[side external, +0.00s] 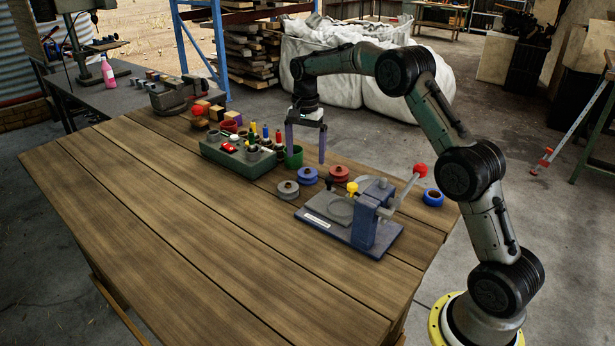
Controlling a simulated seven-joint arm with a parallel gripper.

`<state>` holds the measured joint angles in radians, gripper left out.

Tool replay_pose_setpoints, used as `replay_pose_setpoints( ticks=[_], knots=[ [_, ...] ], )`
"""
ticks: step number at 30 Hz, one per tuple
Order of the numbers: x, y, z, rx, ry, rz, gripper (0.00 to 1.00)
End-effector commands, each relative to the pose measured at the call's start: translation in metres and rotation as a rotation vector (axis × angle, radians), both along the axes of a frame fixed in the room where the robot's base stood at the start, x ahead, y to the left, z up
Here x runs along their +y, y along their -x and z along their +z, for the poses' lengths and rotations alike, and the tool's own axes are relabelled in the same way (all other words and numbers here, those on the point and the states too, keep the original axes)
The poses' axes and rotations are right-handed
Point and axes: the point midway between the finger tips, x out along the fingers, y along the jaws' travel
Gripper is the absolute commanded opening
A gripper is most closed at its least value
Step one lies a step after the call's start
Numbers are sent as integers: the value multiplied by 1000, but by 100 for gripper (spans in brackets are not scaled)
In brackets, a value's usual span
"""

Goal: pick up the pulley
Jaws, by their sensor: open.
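Three small spool-like discs that look like pulleys stand on the wooden table: a grey one (288,189), a blue one (308,176) and a red one (339,173). The picture does not single out one as the pulley. My gripper (306,157) points down with its two purple-grey fingers spread apart and nothing visible between them. It hangs above and behind the discs, close to the blue and red ones in the picture. Its exact height over the table is hard to tell.
A blue-grey lever device (372,228) with a red-knobbed handle stands right of the discs. A green block (237,158) with several small parts and a green cup (293,156) are to the left. A blue ring (433,197) lies near the right edge. The front left table is clear.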

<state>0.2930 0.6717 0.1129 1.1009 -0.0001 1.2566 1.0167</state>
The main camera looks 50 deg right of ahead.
Motion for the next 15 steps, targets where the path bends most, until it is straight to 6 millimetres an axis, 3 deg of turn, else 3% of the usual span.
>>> replay_pose_setpoints(
  ticks=[5,15],
  knots=[
    [0,2,-11,2,0,0,100],
    [1,8,-54,1,0,0,100]
  ],
)
